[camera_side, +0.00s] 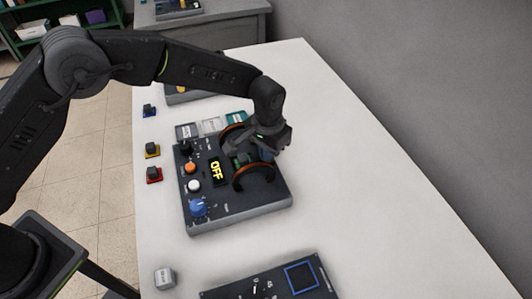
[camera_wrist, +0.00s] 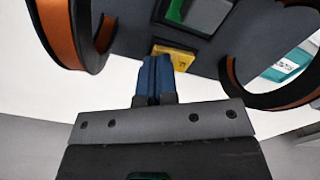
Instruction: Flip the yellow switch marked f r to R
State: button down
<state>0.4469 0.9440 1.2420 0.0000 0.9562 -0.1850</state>
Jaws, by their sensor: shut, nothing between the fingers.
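The yellow switch (camera_wrist: 174,55) shows in the wrist view at the near edge of the dark panel. It lies just beyond my fingertips and is partly covered by them. Its marking and which way it is set are too small to read. In the side view it is hidden behind my gripper and the coils. My gripper (camera_wrist: 156,62) has its blue fingers shut together with nothing between them. The fingertips are at or very close to the switch; I cannot tell whether they touch. In the side view my gripper (camera_side: 264,152) is over the right part of the panel (camera_side: 245,207).
Two orange-and-black coil rings stand on either side of my fingers, one at left (camera_wrist: 70,30) and one at right (camera_wrist: 275,95). Another panel (camera_side: 272,284) lies in front. The white table (camera_side: 370,180) is clear at right.

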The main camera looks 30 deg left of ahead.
jog(key=shift+f, duration=0.35)
jog(key=shift+r, duration=3.55)
